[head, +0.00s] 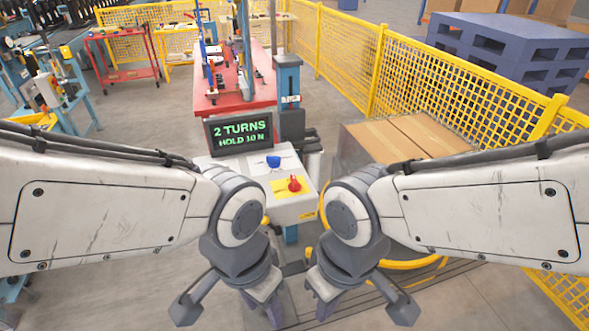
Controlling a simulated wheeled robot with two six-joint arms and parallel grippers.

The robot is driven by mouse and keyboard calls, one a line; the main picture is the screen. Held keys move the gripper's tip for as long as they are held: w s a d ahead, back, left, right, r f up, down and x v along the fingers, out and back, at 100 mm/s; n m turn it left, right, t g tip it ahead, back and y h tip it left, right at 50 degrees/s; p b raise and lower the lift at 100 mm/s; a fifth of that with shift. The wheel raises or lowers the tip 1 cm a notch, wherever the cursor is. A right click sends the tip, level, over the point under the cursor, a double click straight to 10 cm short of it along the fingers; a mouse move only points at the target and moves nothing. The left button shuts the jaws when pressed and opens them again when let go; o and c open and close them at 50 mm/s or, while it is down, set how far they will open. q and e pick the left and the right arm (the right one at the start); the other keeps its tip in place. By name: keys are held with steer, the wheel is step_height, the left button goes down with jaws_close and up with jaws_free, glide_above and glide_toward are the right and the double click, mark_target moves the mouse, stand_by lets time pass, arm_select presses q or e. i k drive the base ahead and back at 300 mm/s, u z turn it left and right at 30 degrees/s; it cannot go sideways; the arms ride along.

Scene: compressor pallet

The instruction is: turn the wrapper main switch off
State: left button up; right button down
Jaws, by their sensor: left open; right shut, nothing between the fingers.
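The main switch is a red rotary knob (294,184) on a yellow plate (280,188), on the sloped top of a light grey control box (292,209). I cannot read its on or off marks from here. A blue knob (273,161) sits just behind it. My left gripper (264,306) is open, low in front of the box and apart from the switch. My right gripper (321,306) is shut and empty, to the right of it at similar height. Neither gripper touches the switch. The fingertips are partly hidden by my wrists.
A display (238,134) behind the box reads "2 TURNS HOLD 10 N". Cardboard boxes (410,137) stand right of the control box, above a yellow ring (412,264). Yellow mesh fencing (430,85) runs along the right. A red workbench (232,98) stands behind.

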mark_target(294, 187)
steer(key=z, duration=0.45)
steer(key=i, duration=0.85)
steer(key=u, duration=1)
steer(key=k, duration=0.55)
steer(key=u, duration=1.8)
steer(key=i, duration=1.2)
steer(key=z, duration=1.75)
